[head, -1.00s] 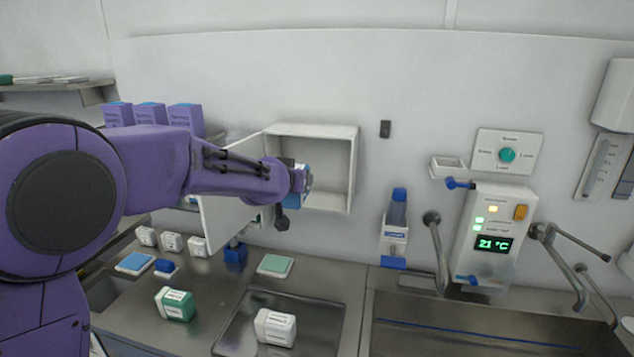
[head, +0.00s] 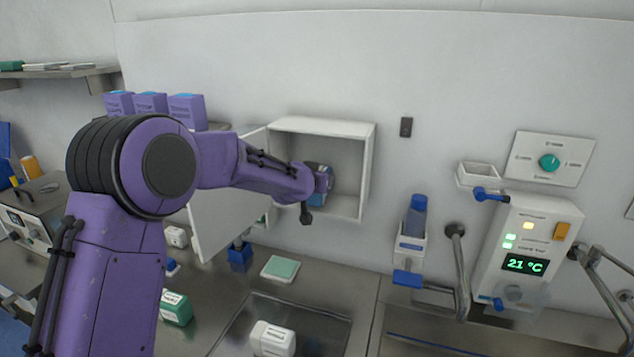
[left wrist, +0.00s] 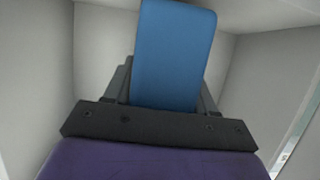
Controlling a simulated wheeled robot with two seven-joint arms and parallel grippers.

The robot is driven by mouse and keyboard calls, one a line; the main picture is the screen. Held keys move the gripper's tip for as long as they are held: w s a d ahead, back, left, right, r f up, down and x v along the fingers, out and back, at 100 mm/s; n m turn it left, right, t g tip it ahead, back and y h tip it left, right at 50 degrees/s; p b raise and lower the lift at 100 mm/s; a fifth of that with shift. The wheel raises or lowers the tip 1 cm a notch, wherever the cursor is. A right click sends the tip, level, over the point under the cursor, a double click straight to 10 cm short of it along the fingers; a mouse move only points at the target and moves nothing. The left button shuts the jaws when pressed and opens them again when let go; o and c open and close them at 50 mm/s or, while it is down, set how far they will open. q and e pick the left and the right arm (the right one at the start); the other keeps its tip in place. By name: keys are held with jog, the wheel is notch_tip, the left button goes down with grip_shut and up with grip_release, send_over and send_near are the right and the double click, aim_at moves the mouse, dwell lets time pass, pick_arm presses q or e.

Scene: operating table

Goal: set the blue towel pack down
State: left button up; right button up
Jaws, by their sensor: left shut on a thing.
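The blue towel pack (left wrist: 172,55) is held between the fingers of my left gripper (left wrist: 168,85) in the left wrist view, with pale cabinet walls around it. In the head view my left gripper (head: 322,180) reaches into the open white wall cabinet (head: 368,165), and part of the blue pack (head: 316,198) shows beside it. The pack's underside and its gap to the cabinet floor are hidden. My right gripper is not in view.
The cabinet door (head: 215,215) stands open on the left, beside my arm. A blue bottle (head: 416,215) hangs in a wall holder right of the cabinet.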

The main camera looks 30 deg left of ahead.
pick_arm(q)
jog(key=shift+w+a+f, duration=0.15)
jog(key=shift+w+f, duration=0.05)
jog(key=shift+f, duration=0.4)
jog(key=shift+w+f, duration=0.1)
jog(key=shift+w, duration=0.2)
jog(key=shift+s+d, duration=0.1)
jog(key=shift+d, duration=0.25)
jog(key=o, duration=1.2)
jog(key=shift+s+a, duration=0.1)
jog(key=shift+s, duration=0.05)
jog(key=shift+f, duration=0.1)
